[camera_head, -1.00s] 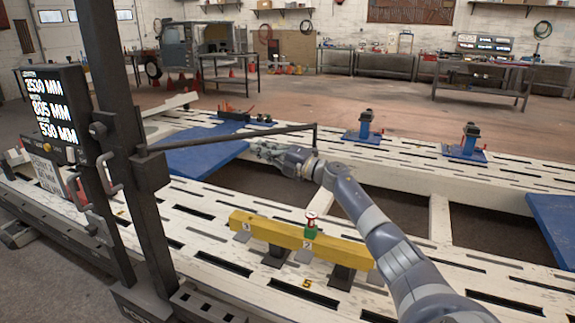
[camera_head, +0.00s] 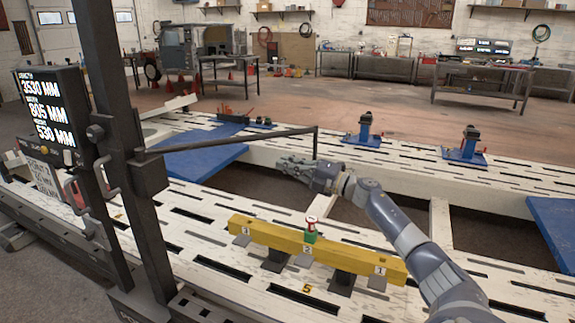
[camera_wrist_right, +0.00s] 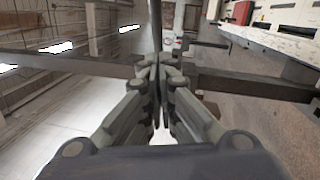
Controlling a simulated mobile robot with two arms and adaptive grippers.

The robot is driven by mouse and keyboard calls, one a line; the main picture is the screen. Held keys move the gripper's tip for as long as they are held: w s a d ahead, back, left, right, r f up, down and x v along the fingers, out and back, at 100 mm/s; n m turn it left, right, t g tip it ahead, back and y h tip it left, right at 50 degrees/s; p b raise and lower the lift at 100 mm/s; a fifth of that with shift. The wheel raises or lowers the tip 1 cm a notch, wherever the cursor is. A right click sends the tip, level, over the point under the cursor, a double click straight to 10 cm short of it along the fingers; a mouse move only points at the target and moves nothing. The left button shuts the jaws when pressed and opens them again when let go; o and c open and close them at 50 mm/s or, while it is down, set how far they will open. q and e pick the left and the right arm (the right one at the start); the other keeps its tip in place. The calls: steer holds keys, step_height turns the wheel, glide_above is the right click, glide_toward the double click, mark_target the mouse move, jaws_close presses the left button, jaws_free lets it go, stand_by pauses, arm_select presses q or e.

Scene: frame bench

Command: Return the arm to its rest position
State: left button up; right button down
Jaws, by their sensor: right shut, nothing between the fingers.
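My right arm reaches in from the lower right of the head view. Its gripper (camera_head: 292,165) is above the gap in the frame bench, near the tip of the black horizontal bar. In the right wrist view the two fingers of this gripper (camera_wrist_right: 158,75) meet, with nothing between them. A small green and red piece (camera_head: 311,230) stands on the beam. The left gripper does not show.
A black measuring post (camera_head: 130,150) with a lit display (camera_head: 48,110) stands at the left, its bar (camera_head: 235,139) reaching toward the gripper. Blue stands (camera_head: 365,131) sit on the far rail. Blue plates (camera_head: 200,158) lie at both sides.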

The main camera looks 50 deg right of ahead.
steer(key=shift+f, duration=0.15)
stand_by(0.3)
steer(key=s+f+m+g+h+p, duration=0.1)
steer(key=s+f+m+g+h, duration=0.3)
steer(key=f, duration=1.1)
steer(key=f+m+t+h, duration=0.15)
steer(key=f+m, duration=0.45)
steer(key=f, duration=0.8)
steer(key=s+a+f+m+g+h, duration=0.1)
steer(key=s+a+f+m+g, duration=0.4)
steer(key=f, duration=0.6)
steer(key=s+a+f+h, duration=0.1)
steer(key=s+a+f, duration=0.2)
steer(key=s+f, duration=0.5)
steer(key=s+a+f+m+g, duration=0.1)
steer(key=s+a+f+g, duration=0.2)
steer(key=s+a+f, duration=0.4)
steer(key=s+a+f+m+g+y+p, duration=0.1)
steer(key=s+a+f+g, duration=0.3)
steer(key=s+a+f, duration=0.4)
steer(key=s+a+f+m+g+y+p, duration=0.1)
steer(key=s+a+f+m+g, duration=0.2)
steer(key=s+a+f, duration=0.4)
steer(key=s+a, duration=0.6)
steer(key=s, duration=0.7)
steer(key=shift+a+f, duration=0.15)
steer(key=shift+f, duration=0.25)
steer(key=shift+g+y, duration=0.25)
